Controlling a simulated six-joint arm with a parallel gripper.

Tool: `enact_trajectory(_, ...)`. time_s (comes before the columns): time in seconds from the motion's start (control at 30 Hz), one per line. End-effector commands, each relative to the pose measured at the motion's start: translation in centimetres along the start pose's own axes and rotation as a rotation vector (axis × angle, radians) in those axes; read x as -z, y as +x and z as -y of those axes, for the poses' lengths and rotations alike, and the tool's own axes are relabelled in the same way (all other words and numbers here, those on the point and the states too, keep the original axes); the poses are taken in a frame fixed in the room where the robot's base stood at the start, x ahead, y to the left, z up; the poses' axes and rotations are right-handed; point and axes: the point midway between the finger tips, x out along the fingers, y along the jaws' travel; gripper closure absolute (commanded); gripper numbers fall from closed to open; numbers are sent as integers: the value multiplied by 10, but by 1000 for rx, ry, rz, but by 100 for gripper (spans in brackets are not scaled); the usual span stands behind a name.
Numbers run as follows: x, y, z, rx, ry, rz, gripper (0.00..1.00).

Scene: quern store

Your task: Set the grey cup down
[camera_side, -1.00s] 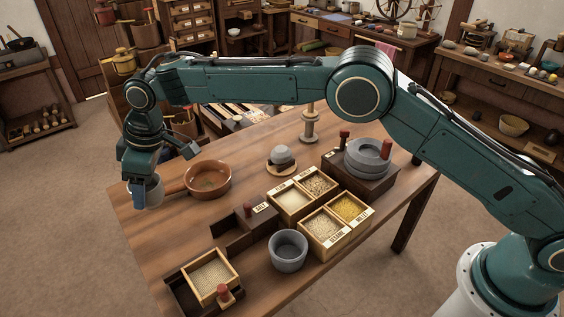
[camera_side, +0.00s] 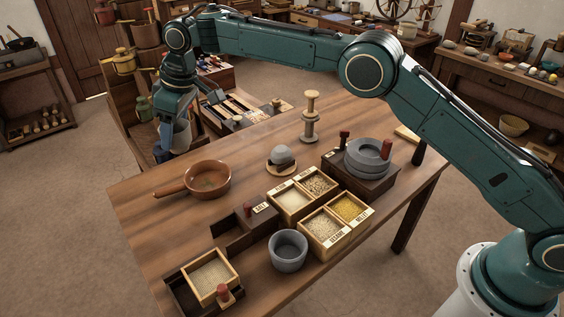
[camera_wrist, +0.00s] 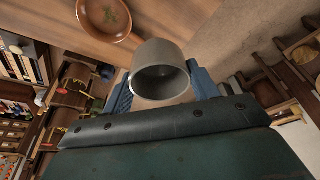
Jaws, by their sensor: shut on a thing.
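My gripper (camera_side: 172,140) is shut on a grey cup (camera_side: 181,135), raised at the table's far left edge in the side view. The cup's underside is not seen to touch anything, and I cannot tell its exact height. In the wrist view the cup (camera_wrist: 150,52) sits between the blue fingers (camera_wrist: 162,92), its dark open mouth facing the camera. I see nothing inside it. The wooden table (camera_side: 150,225) has bare wood at its left.
A brown pan (camera_side: 208,178) stands nearest the gripper. A grey bowl (camera_side: 288,251), grain boxes (camera_side: 322,240), a quern (camera_side: 368,155), a wooden spindle (camera_side: 310,118) and a sieve box (camera_side: 211,276) also stand on the table. A tool rack (camera_side: 240,112) is behind it.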

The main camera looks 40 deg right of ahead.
Motion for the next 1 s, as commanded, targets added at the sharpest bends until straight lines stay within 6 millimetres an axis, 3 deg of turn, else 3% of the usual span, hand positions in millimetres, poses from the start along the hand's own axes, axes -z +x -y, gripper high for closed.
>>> enact_trajectory(0.03, -7, -3, -21, -11, 37, -1, 65)
enact_trajectory(0.2, -31, -10, -82, -46, 152, 0, 65)
enact_trajectory(0.57, -99, -31, -200, -119, 393, -1, 65)
enact_trajectory(1.0, -211, -66, -322, -211, 686, -2, 65)
